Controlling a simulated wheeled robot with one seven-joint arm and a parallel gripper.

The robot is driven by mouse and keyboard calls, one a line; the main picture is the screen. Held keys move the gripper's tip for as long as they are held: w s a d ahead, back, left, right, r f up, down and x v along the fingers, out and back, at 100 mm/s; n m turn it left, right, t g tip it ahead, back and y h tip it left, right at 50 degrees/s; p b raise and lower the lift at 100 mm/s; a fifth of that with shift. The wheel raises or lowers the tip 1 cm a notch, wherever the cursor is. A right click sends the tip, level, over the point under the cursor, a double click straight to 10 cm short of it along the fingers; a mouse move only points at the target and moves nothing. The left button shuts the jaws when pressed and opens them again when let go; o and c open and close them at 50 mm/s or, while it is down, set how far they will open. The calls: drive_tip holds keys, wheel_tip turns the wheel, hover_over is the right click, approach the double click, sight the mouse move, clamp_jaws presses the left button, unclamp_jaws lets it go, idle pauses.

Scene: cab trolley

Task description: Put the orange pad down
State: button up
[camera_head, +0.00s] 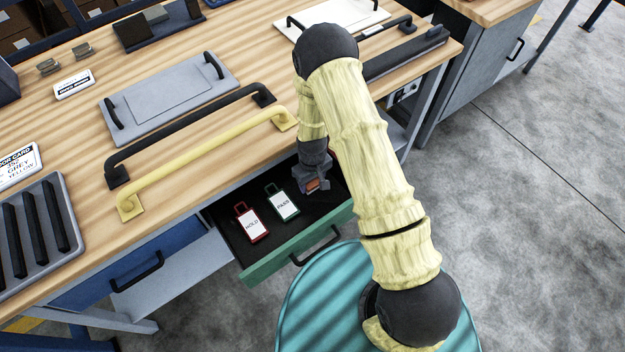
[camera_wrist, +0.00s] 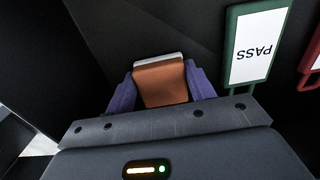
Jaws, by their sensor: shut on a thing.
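The orange pad (camera_wrist: 162,84) is a small orange block with a pale far edge, held between the two purple fingers of my gripper (camera_wrist: 161,88) in the wrist view. In the head view my gripper (camera_head: 318,186) is down inside the open green-fronted drawer (camera_head: 283,262), at its right part, and a bit of the orange pad (camera_head: 313,184) shows there. My gripper is shut on the pad. Whether the pad touches the drawer floor cannot be told.
A green-framed PASS tag (camera_head: 283,202) and a red-framed HOLD tag (camera_head: 251,223) lie in the drawer left of my gripper. The workbench (camera_head: 190,160) overhangs the drawer's back, with a yellow handle (camera_head: 200,160) and a black handle (camera_head: 190,132) on top.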

sight(313, 181)
drive_tip(key=shift+f, duration=0.2)
drive_tip(key=o, duration=1.1)
drive_tip(key=shift+r, duration=0.1)
wheel_tip(313, 181, up, 12)
drive_tip(key=shift+r, duration=0.1)
drive_tip(key=s+d+r+m+t, duration=0.1)
drive_tip(key=s+d+r+m, duration=0.1)
drive_tip(key=s+d+r, duration=0.2)
drive_tip(key=s+d+r+m, duration=0.2)
drive_tip(key=s+d+r, duration=0.2)
drive_tip(key=r, duration=0.5)
drive_tip(key=s+d+r+m+t, duration=0.1)
drive_tip(key=s+d+r+m, duration=0.1)
drive_tip(key=s+d+r, duration=0.2)
drive_tip(key=shift+s+d+r+m+t, duration=0.1)
drive_tip(key=shift+d+r+m+t, duration=0.1)
drive_tip(key=shift+d+r, duration=0.35)
drive_tip(key=shift+s+d+r+m+t, duration=0.1)
drive_tip(key=shift+d+r+m, duration=0.1)
drive_tip(key=shift+r, duration=0.5)
